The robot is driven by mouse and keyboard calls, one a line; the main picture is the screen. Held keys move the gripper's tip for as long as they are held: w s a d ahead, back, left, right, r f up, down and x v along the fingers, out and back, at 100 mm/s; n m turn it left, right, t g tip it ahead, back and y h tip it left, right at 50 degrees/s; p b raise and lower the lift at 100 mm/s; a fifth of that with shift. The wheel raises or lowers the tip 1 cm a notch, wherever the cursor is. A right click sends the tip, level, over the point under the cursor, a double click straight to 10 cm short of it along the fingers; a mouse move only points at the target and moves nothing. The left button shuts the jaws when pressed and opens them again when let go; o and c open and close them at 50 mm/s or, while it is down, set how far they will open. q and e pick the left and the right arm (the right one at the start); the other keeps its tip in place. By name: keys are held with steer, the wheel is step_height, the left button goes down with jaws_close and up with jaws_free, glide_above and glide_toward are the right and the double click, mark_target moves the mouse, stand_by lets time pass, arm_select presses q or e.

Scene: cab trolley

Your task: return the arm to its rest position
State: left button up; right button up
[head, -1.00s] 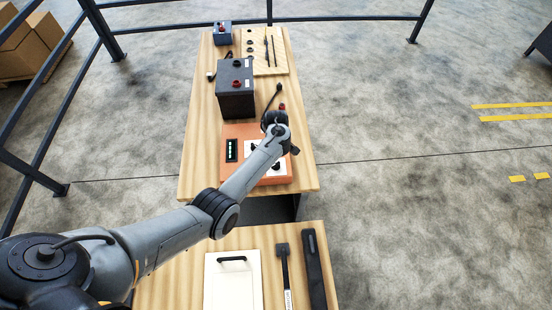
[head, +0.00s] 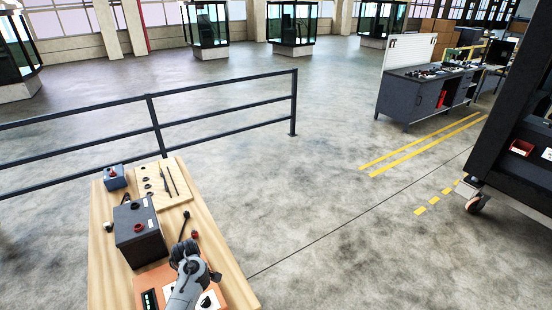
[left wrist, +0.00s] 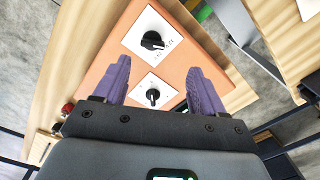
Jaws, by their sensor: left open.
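My left arm (head: 184,291) enters the head view at the bottom edge. Its wrist is over the orange control panel (head: 153,279) on the wooden table, and it hides the gripper's jaws there. In the left wrist view, my left gripper (left wrist: 158,77) is open and empty. Its two purple fingers are spread above the panel, which also shows there (left wrist: 118,48). A black knob on a white plate (left wrist: 153,41) lies beyond the fingertips. A smaller black knob (left wrist: 152,97) is between the fingers. I cannot tell the height above the panel. My right gripper is not in view.
A railing (head: 222,121) is behind. A grey workbench (head: 408,98) is at right. Open floor lies between.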

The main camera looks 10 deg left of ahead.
arm_select(q)
steer(key=s+f+m+g+p, duration=0.1)
steer(key=s+f, duration=0.3)
steer(key=s, duration=0.4)
steer(key=s+d+f+g+p, duration=0.1)
steer(key=s+f, duration=0.3)
steer(key=s, duration=0.4)
steer(key=s+f+m+g, duration=0.1)
steer(key=s+f, duration=0.4)
steer(key=s, duration=0.3)
steer(key=s+d+r+m+t+y+p, duration=0.1)
steer(key=s+d+r+m+p, duration=0.1)
steer(key=s+d+r+m, duration=0.5)
steer(key=d+r+m+t, duration=0.3)
steer(key=r+m, duration=0.1)
steer(key=r, duration=0.5)
steer(key=w+d+r+m+t+h, duration=0.1)
steer(key=d+r+m+t, duration=0.1)
steer(key=r, duration=0.7)
steer(key=shift+w+d+r+m+t, duration=0.15)
steer(key=shift+d+r+m+t, duration=0.25)
steer(key=shift+d+m, duration=0.45)
steer(key=shift+a, duration=0.1)
